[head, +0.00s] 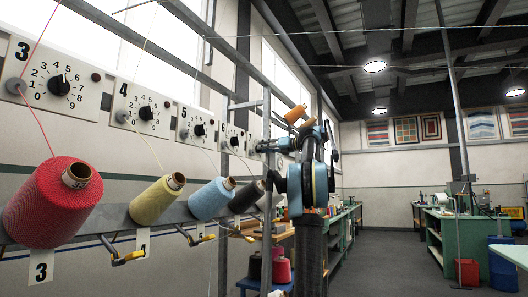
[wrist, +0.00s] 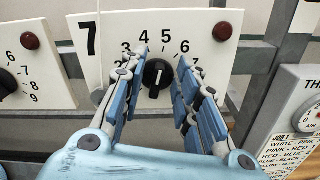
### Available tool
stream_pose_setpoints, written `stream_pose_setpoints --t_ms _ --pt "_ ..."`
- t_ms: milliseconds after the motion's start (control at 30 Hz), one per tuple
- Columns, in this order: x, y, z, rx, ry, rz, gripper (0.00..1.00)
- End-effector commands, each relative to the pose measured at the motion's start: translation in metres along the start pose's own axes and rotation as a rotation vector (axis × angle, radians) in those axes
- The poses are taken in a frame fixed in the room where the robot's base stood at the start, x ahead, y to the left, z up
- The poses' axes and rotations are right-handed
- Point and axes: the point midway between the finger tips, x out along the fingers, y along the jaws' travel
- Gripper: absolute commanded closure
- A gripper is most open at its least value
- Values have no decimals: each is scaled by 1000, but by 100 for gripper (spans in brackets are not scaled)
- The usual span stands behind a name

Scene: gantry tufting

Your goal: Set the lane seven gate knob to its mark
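The lane seven gate panel (wrist: 110,30) is a white plate marked with a large 7 in the wrist view. Its black round knob (wrist: 158,75) sits below the printed 4 and 5, with a short white line visible on its face. Digits 3 to 6 are readable; the lower dial is hidden by my fingers. My gripper (wrist: 163,60) is open, with one blue finger on each side of the knob and gaps visible between them. In the head view my gripper (head: 268,146) is small and far off, and the lane seven knob cannot be made out.
A red-brown button (wrist: 222,31) is on the panel's upper right. A job card (wrist: 290,150) listing colours and a gauge (wrist: 312,118) stand at right. The neighbouring panel (wrist: 35,65) is at left. In the head view, yarn cones (head: 58,205) line the rail and green benches (head: 460,235) stand beyond.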

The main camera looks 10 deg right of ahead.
Motion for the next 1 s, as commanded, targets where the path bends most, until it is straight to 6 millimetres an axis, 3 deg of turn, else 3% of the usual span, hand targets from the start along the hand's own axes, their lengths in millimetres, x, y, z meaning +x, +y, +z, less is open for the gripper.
stream_pose_setpoints --t_ms 267,400,433,1000 --pt "2 0 0 0 0 0 71" --pt "2 0 0 0 0 0 98" --pt "2 0 0 0 0 0 100" --pt "1 0 0 -99 -1 -2 100"
